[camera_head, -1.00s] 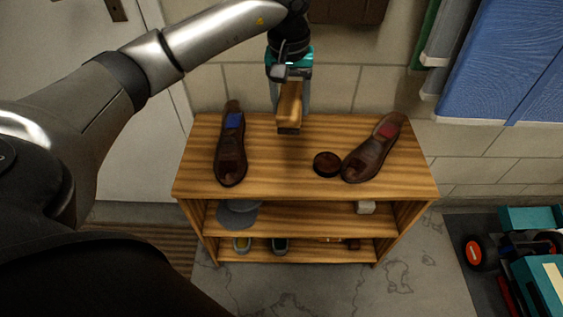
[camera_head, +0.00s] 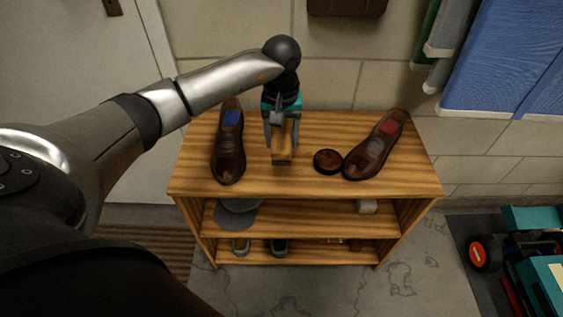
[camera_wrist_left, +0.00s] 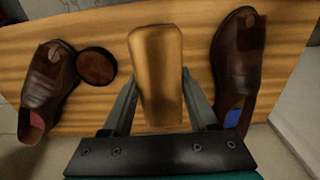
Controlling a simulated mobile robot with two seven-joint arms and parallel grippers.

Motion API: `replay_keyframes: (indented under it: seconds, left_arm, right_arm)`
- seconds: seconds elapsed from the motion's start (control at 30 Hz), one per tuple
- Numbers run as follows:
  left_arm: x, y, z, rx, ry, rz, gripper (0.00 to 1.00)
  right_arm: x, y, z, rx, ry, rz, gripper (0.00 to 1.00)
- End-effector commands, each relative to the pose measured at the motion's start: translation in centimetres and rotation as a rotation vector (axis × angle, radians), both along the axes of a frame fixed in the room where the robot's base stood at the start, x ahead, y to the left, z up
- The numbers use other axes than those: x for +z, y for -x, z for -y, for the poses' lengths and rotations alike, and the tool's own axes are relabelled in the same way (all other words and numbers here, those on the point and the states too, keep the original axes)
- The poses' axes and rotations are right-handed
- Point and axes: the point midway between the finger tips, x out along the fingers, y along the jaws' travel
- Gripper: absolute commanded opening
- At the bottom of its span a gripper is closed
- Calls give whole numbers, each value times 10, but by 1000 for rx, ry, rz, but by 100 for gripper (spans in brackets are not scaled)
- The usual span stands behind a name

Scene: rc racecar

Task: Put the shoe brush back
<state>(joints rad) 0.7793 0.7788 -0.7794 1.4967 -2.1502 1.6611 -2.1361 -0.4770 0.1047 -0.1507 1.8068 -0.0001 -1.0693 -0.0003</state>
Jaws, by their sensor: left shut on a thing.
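The shoe brush (camera_head: 282,153) has a light wooden back and is held between the fingers of my left gripper (camera_head: 282,137), which is shut on it. The brush also fills the middle of the left wrist view (camera_wrist_left: 157,72). It is over the top of the wooden shelf unit (camera_head: 304,188), between the two brown shoes. I cannot tell whether it touches the top. The left shoe (camera_head: 229,150) and the right shoe (camera_head: 376,147) stand apart from the brush. My right gripper is not in view.
A round dark polish tin (camera_head: 327,161) sits right of the brush, beside the right shoe. Blue cloth (camera_head: 505,65) hangs at the right. A teal and red vehicle (camera_head: 530,255) stands lower right.

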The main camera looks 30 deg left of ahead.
Motion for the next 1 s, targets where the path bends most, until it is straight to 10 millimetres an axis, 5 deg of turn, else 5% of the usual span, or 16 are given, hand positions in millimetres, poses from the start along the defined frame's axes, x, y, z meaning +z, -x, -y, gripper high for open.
replay_keyframes:
  seconds: [0.1,0.63,1.0]
  left_arm:
    - [-24,1,0,0,1,-2,0]
    - [-70,0,1,0,1,0,0]
    - [-75,0,0,-1,-1,1,0]
  right_arm:
    - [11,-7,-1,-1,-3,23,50]
    - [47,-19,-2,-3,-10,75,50]
    - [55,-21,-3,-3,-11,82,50]
